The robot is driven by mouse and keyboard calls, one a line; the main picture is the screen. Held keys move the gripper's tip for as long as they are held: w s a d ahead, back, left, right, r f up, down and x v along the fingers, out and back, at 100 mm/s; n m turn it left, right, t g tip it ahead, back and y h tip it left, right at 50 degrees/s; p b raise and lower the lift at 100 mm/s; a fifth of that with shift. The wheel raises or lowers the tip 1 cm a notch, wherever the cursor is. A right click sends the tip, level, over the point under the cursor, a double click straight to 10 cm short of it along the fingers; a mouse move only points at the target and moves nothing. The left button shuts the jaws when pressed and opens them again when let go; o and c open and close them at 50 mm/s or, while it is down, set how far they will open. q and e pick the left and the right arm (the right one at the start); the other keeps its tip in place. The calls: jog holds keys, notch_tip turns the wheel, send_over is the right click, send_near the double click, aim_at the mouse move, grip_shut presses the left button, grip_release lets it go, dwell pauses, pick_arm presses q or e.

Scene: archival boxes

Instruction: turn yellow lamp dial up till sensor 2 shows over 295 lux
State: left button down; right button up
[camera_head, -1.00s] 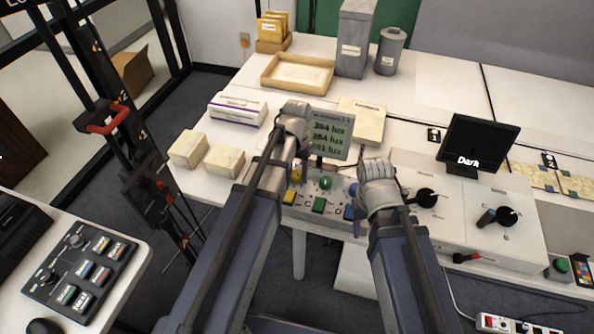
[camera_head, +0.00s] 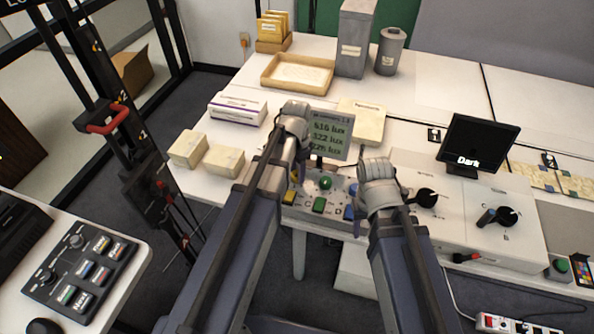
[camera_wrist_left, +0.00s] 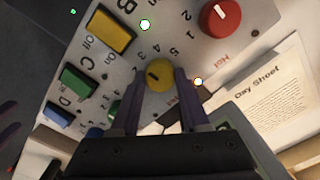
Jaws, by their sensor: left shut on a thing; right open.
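The yellow lamp dial (camera_wrist_left: 159,74) sits on the light control panel (camera_wrist_left: 140,42) in the left wrist view, with a number scale around it. My left gripper (camera_wrist_left: 157,92) is shut on the dial, one finger on each side. In the head view my left gripper (camera_head: 292,128) hides the dial. The sensor display (camera_head: 331,134) stands behind the panel and shows three lux lines; the middle one seems to read 322, the top about 416 and the bottom about 226. My right gripper (camera_head: 377,172) is open and empty above the panel's right part.
A red dial (camera_wrist_left: 221,18) and a yellow switch (camera_wrist_left: 109,31) sit near the yellow dial. Green (camera_wrist_left: 80,80) and blue switches line the panel edge. A "Dark" screen (camera_head: 478,145) and black knobs (camera_head: 425,197) are at right. Pale boxes (camera_head: 188,148) stand at left.

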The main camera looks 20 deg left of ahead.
pick_arm(q)
jog(key=shift+m, duration=0.3)
dwell(0.4)
jog(key=shift+c, duration=2)
grip_release()
jog(key=shift+r, duration=0.1)
notch_tip(320, 180, up, 8)
jog(key=p, duration=0.8)
jog(key=shift+f, duration=0.2)
